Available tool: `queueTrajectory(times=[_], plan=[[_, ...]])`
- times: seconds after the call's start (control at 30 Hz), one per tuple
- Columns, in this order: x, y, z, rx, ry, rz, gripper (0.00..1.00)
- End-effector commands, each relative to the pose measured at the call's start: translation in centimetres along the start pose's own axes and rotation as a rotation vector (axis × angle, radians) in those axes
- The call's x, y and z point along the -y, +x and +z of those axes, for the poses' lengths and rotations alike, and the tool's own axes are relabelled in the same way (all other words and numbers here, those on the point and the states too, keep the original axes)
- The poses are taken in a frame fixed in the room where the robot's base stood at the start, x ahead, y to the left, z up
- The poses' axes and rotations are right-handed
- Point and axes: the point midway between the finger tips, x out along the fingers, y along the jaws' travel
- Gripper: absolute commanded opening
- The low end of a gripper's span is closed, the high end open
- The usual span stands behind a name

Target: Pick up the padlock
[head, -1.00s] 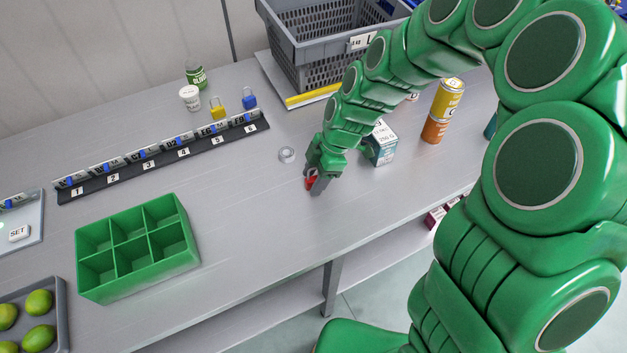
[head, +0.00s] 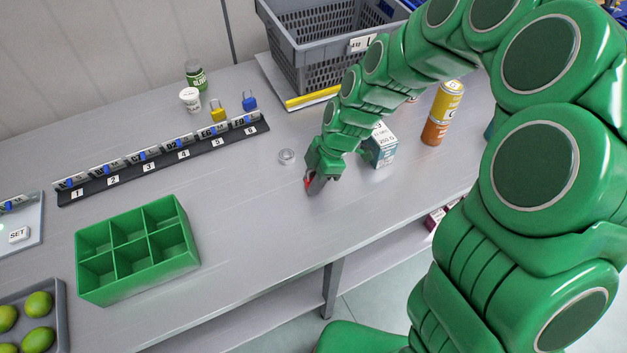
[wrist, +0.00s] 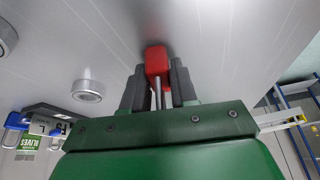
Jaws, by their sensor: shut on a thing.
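A red padlock (wrist: 157,60) with a metal shackle sits between the fingers of my gripper (wrist: 158,88) in the wrist view. The gripper is shut on it, with the shackle running back between the fingers and the red body beyond the tips. In the head view my gripper (head: 316,185) is low over the grey table, and only a sliver of the red padlock (head: 308,182) shows beside it. I cannot tell whether the padlock touches the table. A yellow padlock (head: 219,112) and a blue padlock (head: 249,100) stand at the back behind the numbered rack.
A numbered black rack (head: 165,160), a green six-compartment box (head: 135,250) and a metal ring (head: 287,157) lie to the left. A carton (head: 383,148) and stacked cans (head: 441,112) stand right of the gripper. A grey basket (head: 320,55) is at the back. The table's middle front is clear.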

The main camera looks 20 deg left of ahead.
Motion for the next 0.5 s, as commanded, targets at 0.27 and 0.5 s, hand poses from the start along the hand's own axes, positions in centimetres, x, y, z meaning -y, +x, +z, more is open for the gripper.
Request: queueTrajectory(times=[0.27, 0.5], plan=[[-0.2, -3.0, -1.2, 0.000, -0.002, 0.008, 0.00], [2.4, -5.4, -2.2, -0.001, -0.001, 0.002, 0.00]])
